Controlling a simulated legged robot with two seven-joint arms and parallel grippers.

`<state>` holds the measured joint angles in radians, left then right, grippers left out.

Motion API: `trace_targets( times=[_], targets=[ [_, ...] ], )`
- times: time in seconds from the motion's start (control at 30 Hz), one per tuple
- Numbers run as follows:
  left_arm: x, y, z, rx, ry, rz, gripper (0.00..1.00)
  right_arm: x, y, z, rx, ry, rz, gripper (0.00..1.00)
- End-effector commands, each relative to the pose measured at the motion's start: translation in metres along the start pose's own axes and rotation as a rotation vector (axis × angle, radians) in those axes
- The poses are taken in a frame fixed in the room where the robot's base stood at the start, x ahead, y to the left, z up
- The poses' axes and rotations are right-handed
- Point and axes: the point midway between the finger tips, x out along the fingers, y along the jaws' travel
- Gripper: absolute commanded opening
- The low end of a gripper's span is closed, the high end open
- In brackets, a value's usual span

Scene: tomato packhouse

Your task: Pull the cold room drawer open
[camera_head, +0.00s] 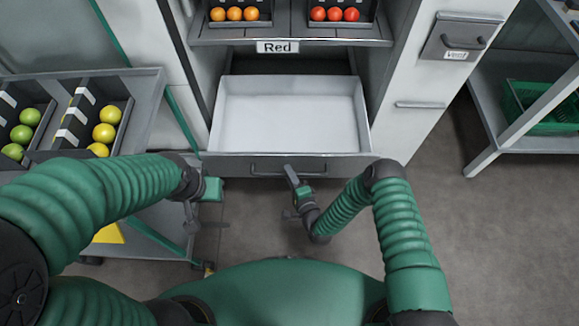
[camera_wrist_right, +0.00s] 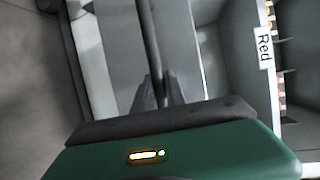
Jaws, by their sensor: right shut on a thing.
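The cold room drawer (camera_head: 288,162) stands pulled out from the cabinet, below the shelf with the "Red" label. Its white inside is empty. A dark bar handle (camera_head: 262,172) runs along its grey front, and the bar also shows in the right wrist view (camera_wrist_right: 150,45). My right gripper (camera_head: 291,172) is shut on this handle near its middle; its two fingers (camera_wrist_right: 160,95) lie on either side of the bar. My left gripper (camera_head: 193,218) hangs away from the drawer, at its lower left beside the cart; I cannot tell whether its fingers are open.
Trays of orange (camera_head: 235,14) and red tomatoes (camera_head: 334,14) stand on the shelf above. A cart (camera_head: 150,85) with green and yellow tomatoes is at left. A "Vent" flap (camera_head: 462,38) is on the cabinet at right. A rack with a green crate (camera_head: 540,108) stands far right. Floor is clear below the drawer's right side.

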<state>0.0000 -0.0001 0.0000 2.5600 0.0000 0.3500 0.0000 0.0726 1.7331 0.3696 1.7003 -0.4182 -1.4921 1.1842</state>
Motion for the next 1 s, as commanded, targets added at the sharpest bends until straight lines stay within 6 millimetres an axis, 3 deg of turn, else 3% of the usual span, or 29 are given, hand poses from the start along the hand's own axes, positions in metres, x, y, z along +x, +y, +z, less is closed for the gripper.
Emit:
trace_targets(
  times=[0.57, 0.6, 0.77, 1.0],
  targets=[
    [-0.0030, 0.0000, -0.0007, 0.000, 0.000, 0.000, 0.36, -0.0100, 0.0055, 0.0033, 0.001, 0.001, 0.008, 0.00],
    [-0.0030, 0.0000, -0.0007, 0.000, 0.000, 0.000, 0.36, -0.0100, 0.0055, 0.0033, 0.001, 0.001, 0.008, 0.18],
    [-0.0031, 0.0000, -0.0007, 0.000, 0.000, 0.000, 0.36, -0.0097, 0.0043, 0.0033, 0.000, 0.001, 0.005, 0.38],
    [-0.0033, 0.0000, -0.0008, 0.000, 0.000, 0.000, 0.36, -0.0095, 0.0026, 0.0036, 0.000, 0.001, 0.001, 0.38]
  ],
)
